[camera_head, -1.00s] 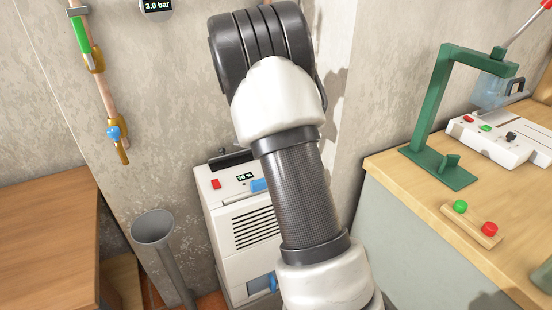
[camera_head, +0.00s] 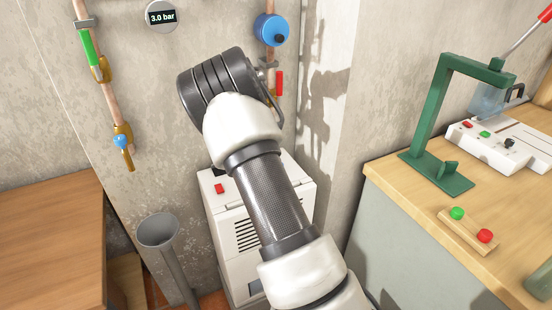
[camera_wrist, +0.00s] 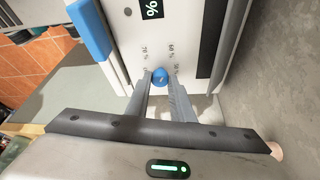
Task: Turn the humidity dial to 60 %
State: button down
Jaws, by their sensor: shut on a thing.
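The white dehumidifier (camera_head: 235,222) stands on the floor by the wall, its top partly hidden by my arm. In the wrist view the small blue humidity dial (camera_wrist: 160,77) sits on its white panel, with printed marks around it; 70 % and 60 % are readable, others are too small. My gripper (camera_wrist: 161,84) has its two fingers on either side of the dial, shut on it. The dial's pointer is too small to read. The dark display (camera_wrist: 152,9) shows only a % sign, its number cut off. In the head view the dial, display and fingers are hidden.
A red switch (camera_head: 220,188) is on the dehumidifier's top. A grey funnel pipe (camera_head: 158,230) stands close to its left. Wooden tables stand left (camera_head: 50,240) and right (camera_head: 400,195).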

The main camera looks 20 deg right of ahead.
dwell(0.4)
jog(key=c, duration=1.5)
grip_release()
jog(key=shift+c, duration=0.2)
jog(key=shift+r, duration=0.1)
jog(key=p+v, duration=0.3)
jog(key=v, duration=1.4)
jog(key=shift+r, duration=0.1)
